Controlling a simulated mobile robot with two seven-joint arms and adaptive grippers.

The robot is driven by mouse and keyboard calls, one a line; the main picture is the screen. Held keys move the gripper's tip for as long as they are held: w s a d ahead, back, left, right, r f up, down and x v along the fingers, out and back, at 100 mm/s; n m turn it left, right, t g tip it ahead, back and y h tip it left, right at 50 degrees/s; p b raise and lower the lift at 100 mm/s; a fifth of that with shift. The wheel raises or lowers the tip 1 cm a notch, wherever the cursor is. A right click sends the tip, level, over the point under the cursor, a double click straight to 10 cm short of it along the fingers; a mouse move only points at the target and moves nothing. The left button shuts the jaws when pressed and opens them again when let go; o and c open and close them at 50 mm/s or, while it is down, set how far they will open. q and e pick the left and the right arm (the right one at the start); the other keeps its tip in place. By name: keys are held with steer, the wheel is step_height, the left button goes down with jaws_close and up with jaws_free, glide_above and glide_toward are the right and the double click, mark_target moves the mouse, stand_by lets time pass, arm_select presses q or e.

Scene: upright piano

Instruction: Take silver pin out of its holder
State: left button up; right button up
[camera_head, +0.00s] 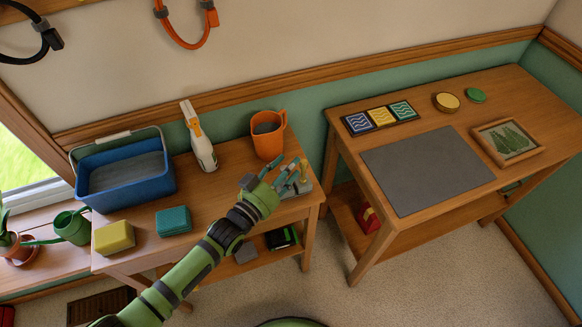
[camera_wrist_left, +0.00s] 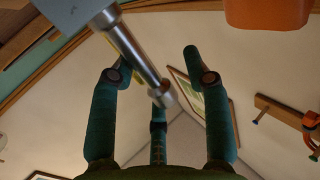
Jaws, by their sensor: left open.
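My left gripper (camera_head: 282,175) is at the right end of the low wooden table, right at a small grey holder (camera_head: 303,187). Its teal fingers are open. In the left wrist view the silver pin (camera_wrist_left: 136,55) slants down from the grey holder (camera_wrist_left: 45,18), and its round end lies between the spread fingers (camera_wrist_left: 155,68). I cannot tell whether a finger touches it. In the head view the fingers hide most of the holder, and I cannot pick out the pin clearly. My right gripper is not in view.
An orange mug (camera_head: 267,146) stands close behind the left gripper, with a spray bottle (camera_head: 200,140) further left. A blue tub (camera_head: 124,190), a yellow sponge (camera_head: 114,237) and a teal sponge (camera_head: 173,220) occupy the left side. A second table (camera_head: 505,100) stands to the right.

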arm_select(q)
steer(key=shift+a, duration=0.15)
steer(key=shift+s+a+r, duration=0.15)
steer(key=shift+s+a, duration=0.05)
steer(key=shift+s, duration=0.1)
steer(key=c, duration=0.5)
steer(key=shift+s+r, duration=0.1)
steer(key=shift+s, duration=0.1)
jaws_close()
steer(key=shift+w, duration=0.1)
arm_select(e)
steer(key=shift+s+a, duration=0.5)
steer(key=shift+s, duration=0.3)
